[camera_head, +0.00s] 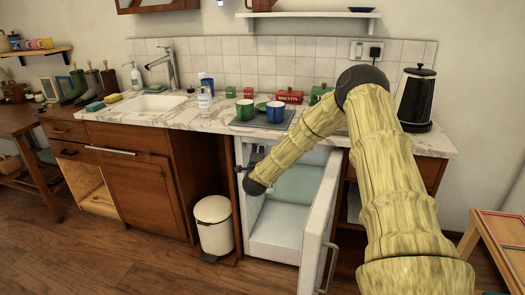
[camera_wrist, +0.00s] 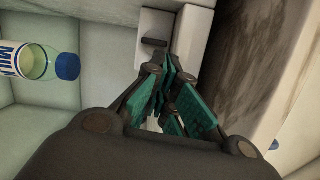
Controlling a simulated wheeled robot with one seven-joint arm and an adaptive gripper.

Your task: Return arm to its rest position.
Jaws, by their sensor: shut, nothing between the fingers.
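My arm (camera_head: 390,175) reaches from the lower right over the counter front and bends down to an open white fridge (camera_head: 322,215) under the counter. My gripper (camera_head: 243,168) is at the fridge's left side, near its upper edge, and looks small and dark there. In the wrist view, my gripper (camera_wrist: 172,72) has its teal-padded fingers shut with nothing between them. A milk bottle (camera_wrist: 38,62) with a blue cap lies to the left of the fingers, apart from them, against pale fridge walls. A dark bracket-like part (camera_wrist: 153,42) is just beyond the fingertips.
The fridge door (camera_head: 318,225) stands open toward me. A white bin (camera_head: 214,225) stands left of the fridge. A wooden table (camera_head: 500,240) is at the right edge.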

